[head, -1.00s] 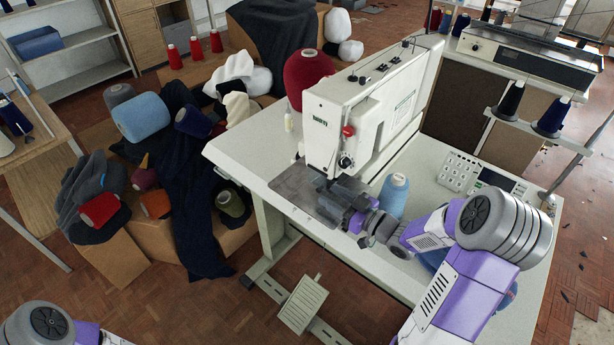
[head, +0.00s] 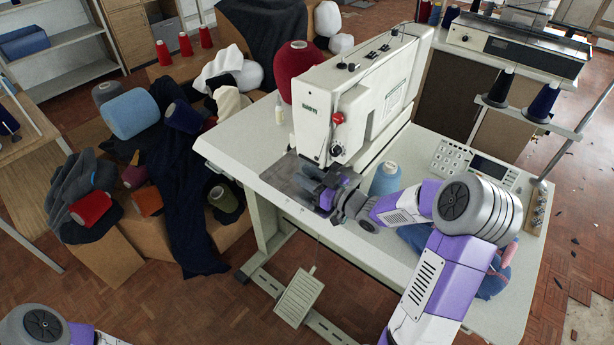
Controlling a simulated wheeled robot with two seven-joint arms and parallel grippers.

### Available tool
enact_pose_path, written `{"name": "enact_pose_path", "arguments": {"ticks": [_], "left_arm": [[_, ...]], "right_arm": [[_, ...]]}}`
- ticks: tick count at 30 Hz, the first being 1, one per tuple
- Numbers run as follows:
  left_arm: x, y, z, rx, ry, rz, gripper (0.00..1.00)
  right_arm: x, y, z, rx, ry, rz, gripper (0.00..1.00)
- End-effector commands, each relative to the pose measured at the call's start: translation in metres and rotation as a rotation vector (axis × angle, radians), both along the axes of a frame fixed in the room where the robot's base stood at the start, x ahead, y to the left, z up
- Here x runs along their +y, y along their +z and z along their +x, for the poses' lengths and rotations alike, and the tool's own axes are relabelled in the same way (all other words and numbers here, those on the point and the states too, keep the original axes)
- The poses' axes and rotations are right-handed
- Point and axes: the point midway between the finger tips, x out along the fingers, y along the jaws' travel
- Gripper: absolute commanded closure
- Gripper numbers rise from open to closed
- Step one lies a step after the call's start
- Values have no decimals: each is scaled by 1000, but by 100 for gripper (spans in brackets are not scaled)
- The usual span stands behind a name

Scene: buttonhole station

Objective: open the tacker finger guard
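The white tacker machine (head: 312,112) stands on the pale sewing table (head: 236,160). My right gripper (head: 312,180) is at the front of the machine, just under its head and over the dark metal work plate (head: 282,178). The finger guard cannot be made out; the gripper and the machine head cover the needle area. The fingertips are dark and small here, so I cannot tell whether they are apart, shut or touching anything. My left arm shows only as a link in the bottom left corner; its gripper is outside the view.
A light blue cone of thread (head: 386,180) stands close behind my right wrist. A control panel (head: 470,163) lies at the table's right. A foot pedal (head: 299,297) is below.

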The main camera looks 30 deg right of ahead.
Motion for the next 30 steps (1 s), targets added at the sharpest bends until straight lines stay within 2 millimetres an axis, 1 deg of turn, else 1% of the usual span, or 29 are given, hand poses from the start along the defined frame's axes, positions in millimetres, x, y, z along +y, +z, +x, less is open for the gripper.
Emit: {"name": "enact_pose_path", "arguments": {"ticks": [1, 3, 8, 14, 20, 30], "left_arm": [[0, 0, 0, 0, 0, 0, 57], [0, 0, 0, 0, 0, 0, 57], [0, 1, 0, 0, 0, 0, 57], [0, 9, 0, 0, 0, 0, 57], [0, 28, 0, 0, 0, 0, 57], [0, 68, 0, 0, 0, 0, 57]], "right_arm": [[0, 0, 0, 0, 0, 0, 89], [0, 0, 0, 0, 0, 0, 99], [0, 0, 0, 3, 0, 5, 100], [3, 2, -1, 23, 0, 51, 100], [9, 6, -4, 71, 1, 166, 100], [21, 15, -9, 193, 0, 455, 100]]}}
